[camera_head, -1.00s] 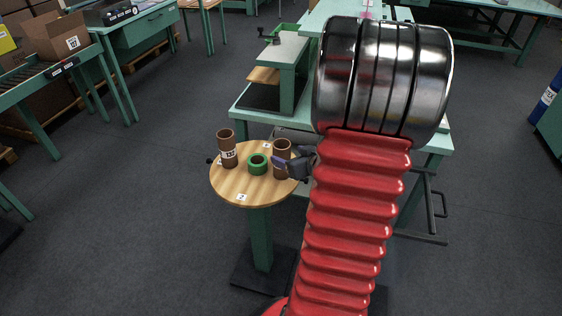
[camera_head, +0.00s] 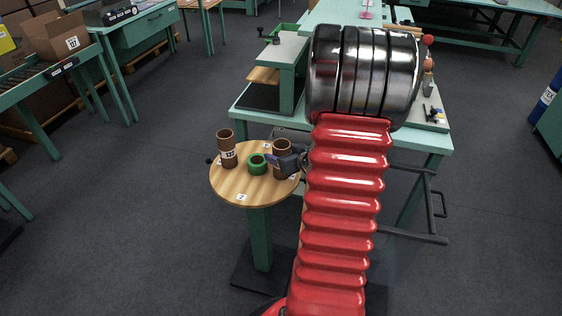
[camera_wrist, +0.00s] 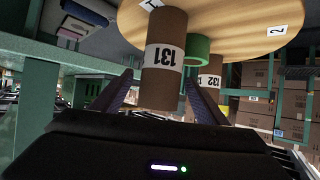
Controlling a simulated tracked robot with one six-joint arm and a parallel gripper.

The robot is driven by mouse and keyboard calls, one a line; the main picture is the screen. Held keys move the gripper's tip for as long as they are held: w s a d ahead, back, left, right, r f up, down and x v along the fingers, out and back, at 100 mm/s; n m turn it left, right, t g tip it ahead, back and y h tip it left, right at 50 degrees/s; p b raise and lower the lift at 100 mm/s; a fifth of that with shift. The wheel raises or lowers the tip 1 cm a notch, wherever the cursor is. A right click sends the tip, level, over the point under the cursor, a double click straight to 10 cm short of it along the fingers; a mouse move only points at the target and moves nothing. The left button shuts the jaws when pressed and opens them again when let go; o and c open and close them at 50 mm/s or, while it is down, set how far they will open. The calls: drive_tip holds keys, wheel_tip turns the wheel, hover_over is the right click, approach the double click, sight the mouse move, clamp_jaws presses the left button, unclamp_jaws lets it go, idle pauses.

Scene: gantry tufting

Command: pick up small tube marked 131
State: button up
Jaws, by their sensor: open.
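The small tube marked 131 (camera_wrist: 164,59) is a brown cylinder with a white label, standing on the round wooden table. In the head view the same tube (camera_head: 281,146) is at the table's right side, partly hidden by my gripper. My gripper (camera_wrist: 164,92) is open, with one finger on each side of the tube in the wrist view. I cannot tell whether the fingers touch it.
A green ring (camera_head: 257,165) sits between the tubes. The round table (camera_head: 262,192) is small. A green workbench (camera_head: 425,141) stands close behind my arm.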

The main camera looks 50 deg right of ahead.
drive_tip(key=shift+w+d+f, duration=0.15)
drive_tip(key=shift+w+f, duration=0.05)
drive_tip(key=shift+w, duration=0.15)
drive_tip(key=shift+c, duration=0.7)
drive_tip(key=c, duration=1)
drive_tip(key=shift+r, duration=0.15)
wheel_tip(320, 180, up, 10)
drive_tip(key=shift+f, duration=0.15)
idle(0.4)
